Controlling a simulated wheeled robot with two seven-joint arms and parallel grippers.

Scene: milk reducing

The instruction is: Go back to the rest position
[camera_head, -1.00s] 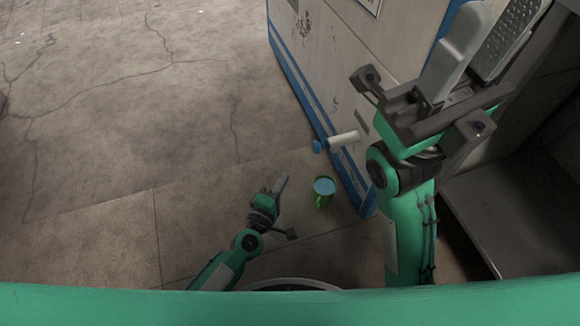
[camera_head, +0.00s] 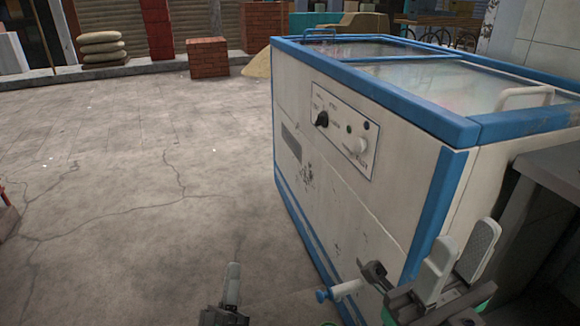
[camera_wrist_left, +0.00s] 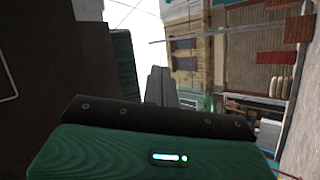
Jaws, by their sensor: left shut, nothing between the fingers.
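My left gripper (camera_head: 233,284) is low in the head view, over the concrete floor to the left of the freezer. Its grey fingers are shut together with nothing between them; they also show in the left wrist view (camera_wrist_left: 161,86), pointing away from the camera. My right gripper (camera_head: 460,258) is at the lower right of the head view, in front of the freezer's near corner. Its two grey finger pads stand apart, with no object seen between them. Most of both arms is below the head view.
A white freezer (camera_head: 375,205) with blue edges fills the right side. A white cylinder with a blue end (camera_head: 342,290) is by its lower side. A grey table-like surface (camera_head: 556,172) stands at the right edge. Open floor (camera_head: 130,190) lies left; brick blocks (camera_head: 208,57) stand far back.

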